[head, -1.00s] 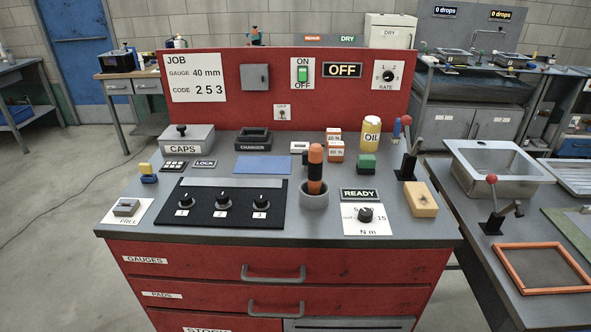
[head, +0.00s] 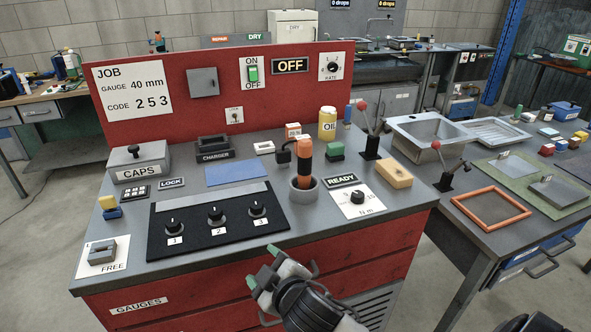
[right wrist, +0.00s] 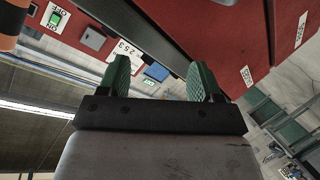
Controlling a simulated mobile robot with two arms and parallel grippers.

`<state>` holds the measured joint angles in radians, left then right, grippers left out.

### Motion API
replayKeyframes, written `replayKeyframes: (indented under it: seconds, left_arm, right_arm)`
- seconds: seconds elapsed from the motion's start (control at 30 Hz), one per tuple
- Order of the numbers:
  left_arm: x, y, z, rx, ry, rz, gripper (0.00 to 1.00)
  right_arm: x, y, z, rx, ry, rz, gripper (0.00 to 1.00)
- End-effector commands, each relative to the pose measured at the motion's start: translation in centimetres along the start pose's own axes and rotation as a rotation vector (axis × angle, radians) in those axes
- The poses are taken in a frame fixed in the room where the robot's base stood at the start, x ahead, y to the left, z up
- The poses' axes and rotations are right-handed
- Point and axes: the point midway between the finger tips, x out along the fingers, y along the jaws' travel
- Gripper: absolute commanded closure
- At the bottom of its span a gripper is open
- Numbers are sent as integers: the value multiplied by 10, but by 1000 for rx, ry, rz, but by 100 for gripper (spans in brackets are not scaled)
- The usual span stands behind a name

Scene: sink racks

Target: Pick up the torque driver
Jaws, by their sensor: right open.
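The torque driver (head: 305,150), with an orange and black handle, stands upright in a grey round holder (head: 304,191) on the red bench. My right gripper (head: 262,267) has green finger pads and is open and empty. It is in front of the bench's front edge, left of and nearer than the driver. In the right wrist view the open fingers (right wrist: 158,75) have nothing between them. An orange and black piece at that view's top left corner (right wrist: 9,28) looks like part of the driver, cut off by the edge. My left gripper is not in view.
A black panel with three knobs (head: 190,233) lies left of the holder.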

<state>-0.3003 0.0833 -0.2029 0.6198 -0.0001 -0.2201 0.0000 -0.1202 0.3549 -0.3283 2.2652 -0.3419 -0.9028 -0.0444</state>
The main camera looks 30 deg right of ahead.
Motion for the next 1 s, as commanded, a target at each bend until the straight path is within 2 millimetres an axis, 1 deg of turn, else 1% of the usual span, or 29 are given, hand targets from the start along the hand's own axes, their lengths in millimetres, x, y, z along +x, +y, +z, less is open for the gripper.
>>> replayKeyframes:
  seconds: [0.03, 0.17, 0.27, 0.37, 0.47, 0.53, 0.57, 0.6, 0.63, 0.67, 0.7, 0.73, 0.77, 0.8, 0.83, 0.87, 0.9, 0.93, 0.97, 1.0]
  left_arm:
    - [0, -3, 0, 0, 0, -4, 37]
    - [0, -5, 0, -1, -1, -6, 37]
    - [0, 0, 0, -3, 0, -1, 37]
    - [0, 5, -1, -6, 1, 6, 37]
    - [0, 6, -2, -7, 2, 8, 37]
    - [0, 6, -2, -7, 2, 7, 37]
    - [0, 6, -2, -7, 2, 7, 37]
    - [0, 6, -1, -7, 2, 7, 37]
    - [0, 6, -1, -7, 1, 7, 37]
    - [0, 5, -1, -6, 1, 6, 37]
    - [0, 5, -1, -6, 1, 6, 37]
    - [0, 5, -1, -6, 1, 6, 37]
    - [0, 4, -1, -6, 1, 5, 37]
    - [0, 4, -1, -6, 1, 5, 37]
    - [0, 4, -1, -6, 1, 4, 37]
    - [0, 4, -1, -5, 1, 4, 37]
    - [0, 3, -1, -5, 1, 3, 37]
    - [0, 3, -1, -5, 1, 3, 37]
    - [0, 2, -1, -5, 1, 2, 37]
    - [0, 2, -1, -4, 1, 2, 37]
  right_arm:
    - [6, 7, -13, -40, 55, 25, 35]
    - [17, 21, -46, -146, 204, 87, 35]
    - [24, 32, -73, -244, 329, 136, 35]
    - [28, 42, -104, -370, 474, 191, 35]
    - [30, 52, -142, -551, 655, 254, 35]
    - [29, 57, -170, -725, 807, 299, 35]
    - [29, 59, -180, -816, 876, 315, 35]
    - [28, 61, -192, -946, 965, 333, 35]
    - [29, 62, -199, -1047, 1027, 340, 35]
    - [29, 64, -204, -1149, 1083, 342, 35]
    - [31, 66, -208, -1289, 1150, 336, 35]
    - [32, 69, -208, -1395, 1193, 325, 35]
    - [35, 74, -207, -1502, 1229, 308, 35]
    - [40, 82, -202, -1647, 1265, 276, 35]
    - [43, 91, -197, -1755, 1283, 243, 35]
    - [47, 100, -191, -1860, 1293, 203, 35]
    - [53, 117, -180, -1999, 1293, 137, 35]
    - [56, 131, -172, -2097, 1284, 79, 35]
    - [59, 148, -162, -2189, 1265, 18, 35]
    - [61, 171, -149, -2299, 1231, -73, 35]
